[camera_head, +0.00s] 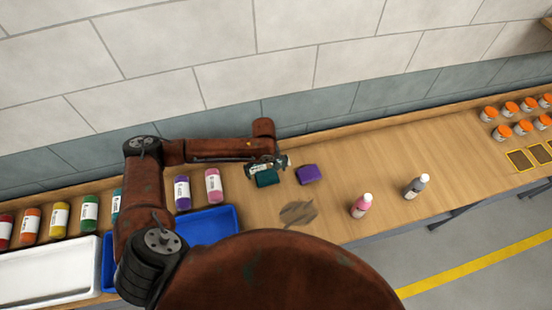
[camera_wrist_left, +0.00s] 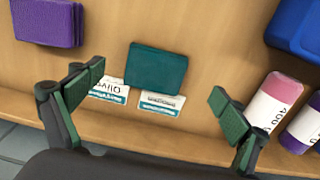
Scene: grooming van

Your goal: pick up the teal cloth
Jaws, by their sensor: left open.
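The teal cloth (camera_head: 267,178) is a small folded block lying on the wooden counter, below the tip of my left arm in the head view. In the left wrist view the teal cloth (camera_wrist_left: 156,70) lies ahead of and between the fingers. My left gripper (camera_head: 268,164) is open and empty just behind and above the cloth; it also shows in the left wrist view (camera_wrist_left: 158,108), one finger on either side. I cannot tell its exact height over the counter. My right gripper is not in view.
A purple cloth (camera_head: 308,174) lies just right of the teal one. White printed labels (camera_wrist_left: 160,103) lie beside the teal cloth. A pink bottle (camera_head: 213,185), a blue tray (camera_head: 212,222) and a white tray (camera_head: 50,278) are left. Bare counter (camera_head: 365,165) extends right.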

